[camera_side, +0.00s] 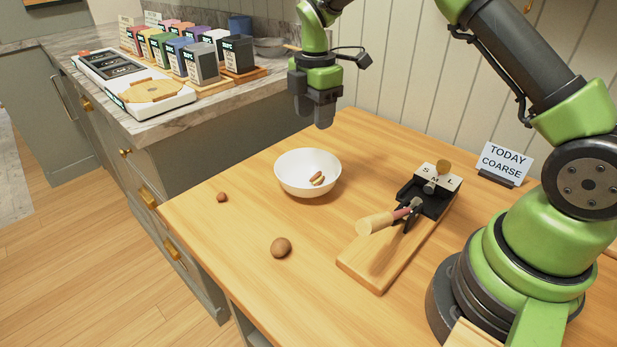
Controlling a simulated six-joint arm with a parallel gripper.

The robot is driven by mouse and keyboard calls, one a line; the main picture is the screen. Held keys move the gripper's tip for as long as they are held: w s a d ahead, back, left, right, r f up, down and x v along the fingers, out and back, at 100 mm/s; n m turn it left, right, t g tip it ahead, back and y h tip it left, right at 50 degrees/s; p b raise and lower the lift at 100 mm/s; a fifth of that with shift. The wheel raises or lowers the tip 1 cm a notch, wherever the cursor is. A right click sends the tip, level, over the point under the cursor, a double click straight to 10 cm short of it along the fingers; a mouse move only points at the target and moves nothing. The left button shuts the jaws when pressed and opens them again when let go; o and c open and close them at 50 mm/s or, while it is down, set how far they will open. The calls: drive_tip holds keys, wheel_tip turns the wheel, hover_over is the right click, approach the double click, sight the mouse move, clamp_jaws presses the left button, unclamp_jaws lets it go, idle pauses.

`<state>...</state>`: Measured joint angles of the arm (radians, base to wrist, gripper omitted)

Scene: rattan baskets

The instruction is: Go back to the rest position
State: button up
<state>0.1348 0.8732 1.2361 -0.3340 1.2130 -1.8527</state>
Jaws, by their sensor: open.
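My gripper (314,110) hangs at the end of my green arm, above the back part of the wooden table. It points down and is open, with nothing seen between its dark fingers. It is above and behind a white bowl (293,182), apart from it. A few brown pieces (317,178) lie in the bowl.
A round brown nut (281,247) and a smaller one (221,197) lie on the table (215,240). A wooden board (372,268) carries a black device with a handle (377,223). A "TODAY COARSE" sign (504,160) stands behind.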

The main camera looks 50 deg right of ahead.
drive_tip(key=shift+r, duration=0.3)
drive_tip(key=shift+r, duration=0.1)
drive_tip(key=s+a+r+m+t, duration=0.2)
drive_tip(key=s+r+m, duration=0.25)
drive_tip(key=r, duration=0.25)
drive_tip(key=s+a+r+m+t, duration=0.1)
drive_tip(key=s+a+r+m, duration=0.3)
drive_tip(key=r, duration=0.3)
drive_tip(key=s+a+r+m+t+y, duration=0.1)
drive_tip(key=s+m+t, duration=0.3)
drive_tip(key=s+m, duration=0.7)
drive_tip(key=s+a+y, duration=0.1)
drive_tip(key=s, duration=0.4)
drive_tip(key=shift+s+r, duration=0.25)
drive_tip(key=shift+s, duration=0.15)
